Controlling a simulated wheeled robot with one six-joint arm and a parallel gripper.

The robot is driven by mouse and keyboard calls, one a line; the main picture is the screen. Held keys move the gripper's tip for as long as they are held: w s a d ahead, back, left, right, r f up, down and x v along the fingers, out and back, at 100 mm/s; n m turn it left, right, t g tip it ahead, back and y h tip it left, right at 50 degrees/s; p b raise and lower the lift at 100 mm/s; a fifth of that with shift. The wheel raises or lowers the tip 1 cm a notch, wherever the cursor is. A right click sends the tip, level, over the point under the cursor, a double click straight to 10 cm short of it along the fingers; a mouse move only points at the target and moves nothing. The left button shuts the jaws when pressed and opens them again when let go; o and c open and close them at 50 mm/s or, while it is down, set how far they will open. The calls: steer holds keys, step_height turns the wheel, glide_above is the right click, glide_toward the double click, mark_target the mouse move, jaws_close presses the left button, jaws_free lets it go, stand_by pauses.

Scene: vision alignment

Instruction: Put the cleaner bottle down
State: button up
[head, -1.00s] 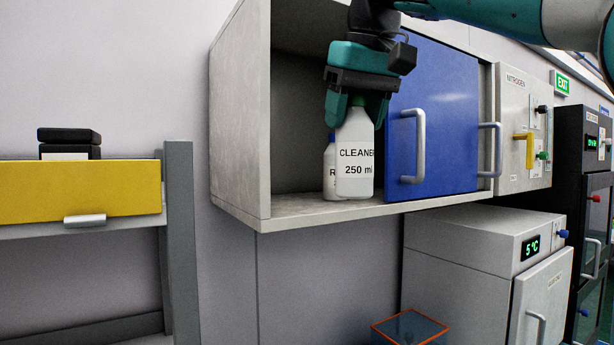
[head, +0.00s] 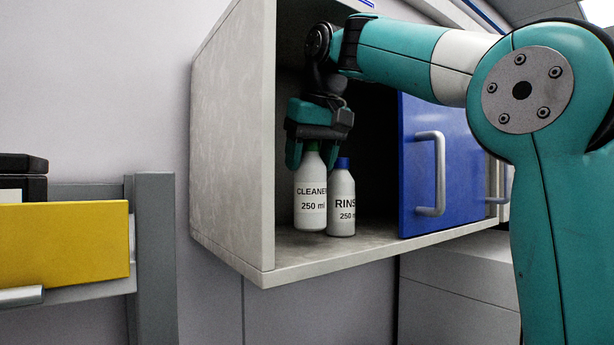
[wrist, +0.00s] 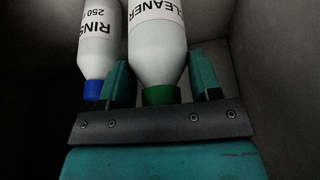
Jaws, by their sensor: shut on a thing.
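The cleaner bottle (head: 310,200) is white with a green cap and a "CLEANER 250 ml" label. It is upright inside the open part of the wall cabinet. My gripper (head: 311,150) is above it and shut on its neck and cap. In the wrist view, the fingers of my gripper (wrist: 163,88) are on both sides of the cleaner bottle (wrist: 157,45) at its green cap. The bottle's base is at or just above the cabinet floor (head: 300,255); I cannot tell if it touches.
A rinse bottle (head: 341,203) with a blue cap stands just right of the cleaner bottle; it also shows in the wrist view (wrist: 98,45). The cabinet's side wall (head: 235,140) is at left, the blue sliding door (head: 435,160) at right. A yellow drawer (head: 65,243) is at far left.

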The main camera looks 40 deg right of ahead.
mark_target(310, 184)
step_height(310, 184, down, 3)
steer(key=shift+r+b, duration=0.15)
steer(key=shift+b, duration=0.65)
steer(key=shift+r, duration=0.2)
steer(key=shift+f, duration=0.15)
steer(key=o, duration=1.4)
